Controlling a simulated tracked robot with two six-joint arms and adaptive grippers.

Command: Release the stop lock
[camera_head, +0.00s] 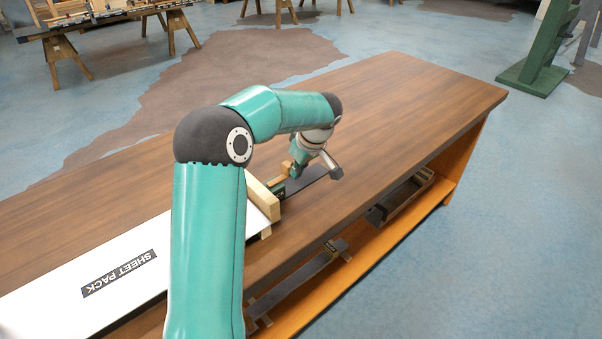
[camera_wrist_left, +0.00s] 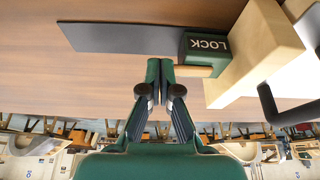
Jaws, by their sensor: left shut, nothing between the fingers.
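The stop lock is a small dark green block marked LOCK (camera_wrist_left: 207,44), with a light wooden strip (camera_wrist_left: 195,70) along its side. It sits against a pale wooden stop block (camera_wrist_left: 262,50) on the bench top, and it also shows as a green bit in the head view (camera_head: 279,190). A flat dark strip (camera_wrist_left: 120,38) runs out from the lock along the bench. My left gripper (camera_wrist_left: 160,66) is shut and empty, its fingertips close beside the free end of the wooden strip; contact cannot be told. My right gripper is in neither view.
A white board marked SHEET PACK (camera_head: 60,275) lies against the wooden stop on the bench (camera_head: 400,105). A black bent handle (camera_wrist_left: 268,105) juts out near the stop. The bench's far right is clear. Dark metal parts lie on the orange lower shelf (camera_head: 385,250).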

